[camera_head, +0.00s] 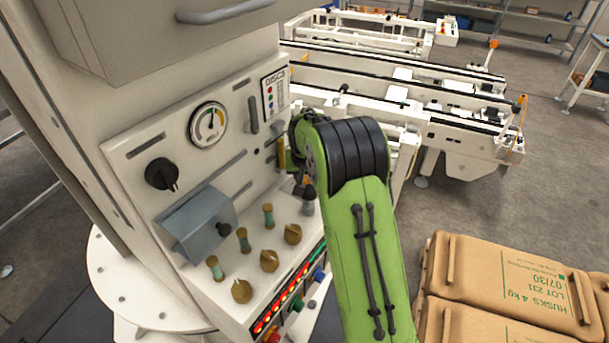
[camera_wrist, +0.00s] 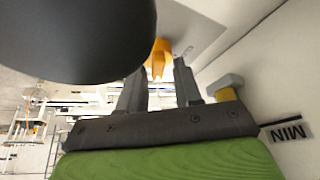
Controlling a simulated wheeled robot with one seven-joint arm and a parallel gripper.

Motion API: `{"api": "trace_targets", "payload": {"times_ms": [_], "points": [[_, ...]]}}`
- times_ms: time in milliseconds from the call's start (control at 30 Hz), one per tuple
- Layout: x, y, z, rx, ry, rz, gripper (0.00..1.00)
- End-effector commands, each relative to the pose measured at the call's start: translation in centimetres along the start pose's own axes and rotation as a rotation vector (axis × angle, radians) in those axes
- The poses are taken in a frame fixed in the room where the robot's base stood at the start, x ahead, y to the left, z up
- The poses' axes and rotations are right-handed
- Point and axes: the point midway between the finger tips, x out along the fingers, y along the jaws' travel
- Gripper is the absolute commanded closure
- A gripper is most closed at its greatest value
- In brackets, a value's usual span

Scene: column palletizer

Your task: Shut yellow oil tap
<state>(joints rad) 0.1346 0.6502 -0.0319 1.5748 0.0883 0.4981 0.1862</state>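The yellow oil tap (camera_wrist: 158,58) shows in the wrist view as a yellow-orange piece at the far end of my fingers. My gripper (camera_wrist: 160,75) has its two grey fingers apart, with the tap at the gap between their tips. I cannot tell whether either finger touches it. The black rounded shape at upper left covers part of this view. In the head view my green arm hides the gripper and most of the tap's area beside the panel.
A yellow sight tube (camera_head: 281,154) is on the panel edge, near a MIN label (camera_wrist: 286,132). The panel (camera_head: 150,140) carries a gauge (camera_head: 208,123), a black knob (camera_head: 161,173) and several brass valves. Conveyors (camera_head: 450,125) stand behind; stacked sacks (camera_head: 510,285) lie at right.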

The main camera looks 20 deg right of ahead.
Motion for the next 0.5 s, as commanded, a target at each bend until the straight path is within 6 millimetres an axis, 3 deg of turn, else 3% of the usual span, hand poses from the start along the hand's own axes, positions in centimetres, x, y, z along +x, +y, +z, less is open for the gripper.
{"api": "trace_targets", "payload": {"times_ms": [33,500], "points": [[0.63,0.08,1.54,-0.006,-0.05,0.007,0.96],[0.65,0.16,1.57,-0.057,-0.051,-0.016,0.96]]}}
